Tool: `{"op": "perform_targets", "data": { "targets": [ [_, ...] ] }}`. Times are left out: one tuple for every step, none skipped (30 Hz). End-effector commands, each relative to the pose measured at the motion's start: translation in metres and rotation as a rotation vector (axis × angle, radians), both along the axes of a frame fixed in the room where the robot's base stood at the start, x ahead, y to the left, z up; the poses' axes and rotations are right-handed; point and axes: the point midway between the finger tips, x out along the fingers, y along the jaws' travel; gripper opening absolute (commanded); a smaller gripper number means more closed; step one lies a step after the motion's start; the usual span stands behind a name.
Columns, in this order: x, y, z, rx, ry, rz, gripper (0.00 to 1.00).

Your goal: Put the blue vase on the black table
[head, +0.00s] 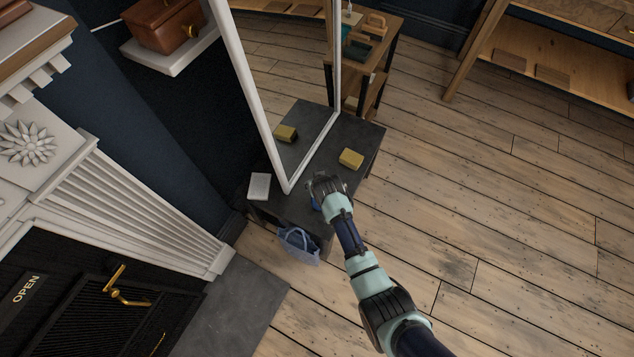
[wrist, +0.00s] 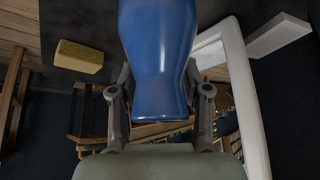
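The blue vase (wrist: 158,50) fills the upper middle of the wrist view, between the two fingers of my gripper (wrist: 160,95). Both fingers lie close against its sides and appear shut on it. Its far end runs out of the frame. In the head view, my gripper (head: 324,184) is over the right front part of the black table (head: 290,207). Only a small blue piece of the vase (head: 315,203) shows beside the gripper; the rest is hidden. I cannot tell whether the vase touches the tabletop.
A white-framed mirror (head: 264,110) stands on the table, close to my gripper. A yellow block (head: 351,159) lies behind the gripper and a white box (head: 259,186) at the left. Wooden floor lies open at right.

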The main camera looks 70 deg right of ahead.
Motion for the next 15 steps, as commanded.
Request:
{"op": "perform_targets", "data": {
  "targets": [
    [0.0, 0.0, 0.0, 0.0, 0.0, 0.0, 0.47],
    [0.0, 0.0, 0.0, 0.0, 0.0, 0.0, 0.47],
    [0.0, 0.0, 0.0, 0.0, 0.0, 0.0, 0.47],
    [0.0, 0.0, 0.0, 0.0, 0.0, 0.0, 0.47],
    [0.0, 0.0, 0.001, 0.0, 0.0, 0.0, 0.47],
    [0.0, 0.0, 0.003, -0.001, -0.001, 0.0, 0.47],
    [0.0, 0.0, 0.005, -0.001, -0.001, 0.0, 0.47],
    [-0.001, 0.002, 0.009, -0.001, -0.001, 0.0, 0.47],
    [-0.003, 0.004, 0.015, -0.001, -0.001, 0.0, 0.47],
    [-0.004, 0.006, 0.021, -0.002, -0.001, 0.0, 0.47],
    [-0.007, 0.009, 0.027, -0.001, -0.001, 0.0, 0.47],
    [-0.01, 0.013, 0.036, -0.001, -0.002, 0.001, 0.47],
    [-0.012, 0.016, 0.043, -0.001, -0.002, 0.001, 0.47],
    [-0.015, 0.02, 0.05, -0.001, 0.0, 0.001, 0.47],
    [-0.018, 0.025, 0.059, -0.001, -0.002, 0.001, 0.47]
  ]
}}
